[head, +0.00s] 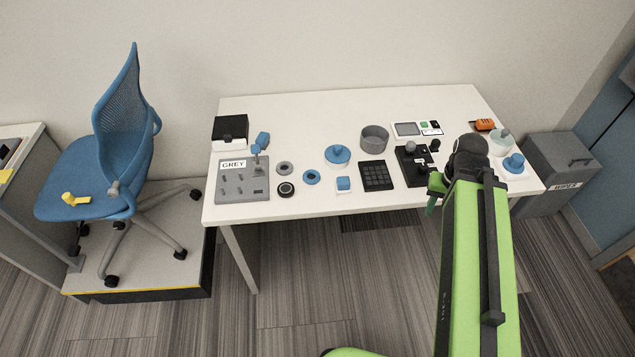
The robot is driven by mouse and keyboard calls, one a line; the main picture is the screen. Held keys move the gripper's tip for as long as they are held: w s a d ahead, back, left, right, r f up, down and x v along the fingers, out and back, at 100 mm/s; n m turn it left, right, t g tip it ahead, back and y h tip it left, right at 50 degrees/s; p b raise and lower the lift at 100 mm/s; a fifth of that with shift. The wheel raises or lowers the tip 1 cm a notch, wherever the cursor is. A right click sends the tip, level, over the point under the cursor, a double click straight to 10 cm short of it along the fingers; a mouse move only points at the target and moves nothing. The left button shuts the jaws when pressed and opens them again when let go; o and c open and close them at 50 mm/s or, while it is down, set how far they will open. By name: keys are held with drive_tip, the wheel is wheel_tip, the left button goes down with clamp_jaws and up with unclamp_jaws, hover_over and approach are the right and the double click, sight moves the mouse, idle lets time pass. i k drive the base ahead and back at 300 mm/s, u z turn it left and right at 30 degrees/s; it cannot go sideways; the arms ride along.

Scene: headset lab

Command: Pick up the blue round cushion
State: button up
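A small blue ring (311,177), which looks like the blue round cushion, lies flat on the white table (300,112), left of the middle. A grey ring (284,168) and a black ring with a light centre (286,189) lie to its left. My gripper (433,195) shows only in part at the table's front right, beside the dark end of my green arm. It is well to the right of the blue ring and apart from it. Whether its fingers are open or shut is unclear.
A grey panel marked GREY (243,182) stands left of the rings. A blue knobbed disc (337,154), a small blue-topped block (343,184) and a black keypad (376,176) are to the right. A blue chair (85,180) stands left of the table. Floor in front is clear.

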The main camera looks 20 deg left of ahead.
sight(311, 177)
drive_tip(key=u, duration=1.1)
drive_tip(key=i, duration=1)
drive_tip(key=u, duration=0.65)
drive_tip(key=k, duration=1.25)
drive_tip(key=u, duration=0.8)
drive_tip(key=i, duration=1.05)
drive_tip(key=u, duration=0.45)
